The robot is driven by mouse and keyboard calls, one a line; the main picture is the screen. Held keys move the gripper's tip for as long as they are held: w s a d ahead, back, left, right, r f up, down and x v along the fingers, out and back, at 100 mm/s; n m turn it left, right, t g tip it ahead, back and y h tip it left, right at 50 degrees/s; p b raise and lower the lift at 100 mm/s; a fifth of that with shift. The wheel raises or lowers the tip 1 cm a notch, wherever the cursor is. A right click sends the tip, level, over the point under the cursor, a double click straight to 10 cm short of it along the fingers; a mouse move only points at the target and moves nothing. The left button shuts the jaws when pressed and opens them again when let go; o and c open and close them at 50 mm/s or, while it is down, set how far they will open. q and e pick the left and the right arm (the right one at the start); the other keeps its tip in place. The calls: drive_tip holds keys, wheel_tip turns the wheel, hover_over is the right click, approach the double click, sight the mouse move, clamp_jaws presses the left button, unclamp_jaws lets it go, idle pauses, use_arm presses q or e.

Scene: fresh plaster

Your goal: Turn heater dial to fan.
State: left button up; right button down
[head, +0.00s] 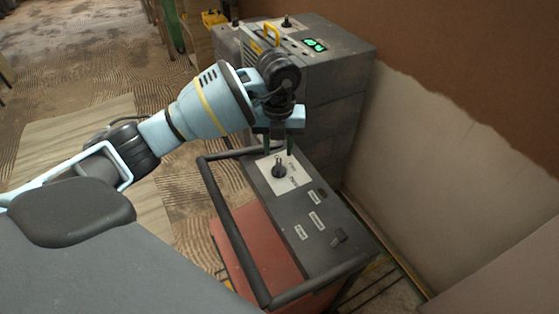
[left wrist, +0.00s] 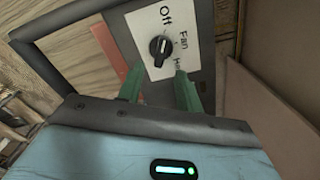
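The heater dial (head: 279,170) is a black knob on a white label plate (head: 294,182) on the dark top of the red heater (head: 262,250). In the left wrist view the dial (left wrist: 159,48) sits beside the printed words Off, Fan and a partly hidden third label. Its small pale mark seems to face Off, but is too small to be sure. My left gripper (head: 279,150) is above the far edge of the plate, pointing down. Its green fingers are apart with nothing between them in the left wrist view (left wrist: 159,74), just short of the dial. My right gripper is not in view.
A black tubular handle (head: 228,226) runs around the heater's left side. A large grey machine (head: 345,85) with a green display stands behind the panel. A partly plastered wall (head: 455,140) is close on the right. Open floor (head: 75,75) lies to the left.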

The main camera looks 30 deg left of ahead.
sight(278, 165)
use_arm(q)
wheel_tip(278, 165, down, 6)
drive_tip(key=shift+r, duration=0.1)
idle(0.4)
clamp_jaws()
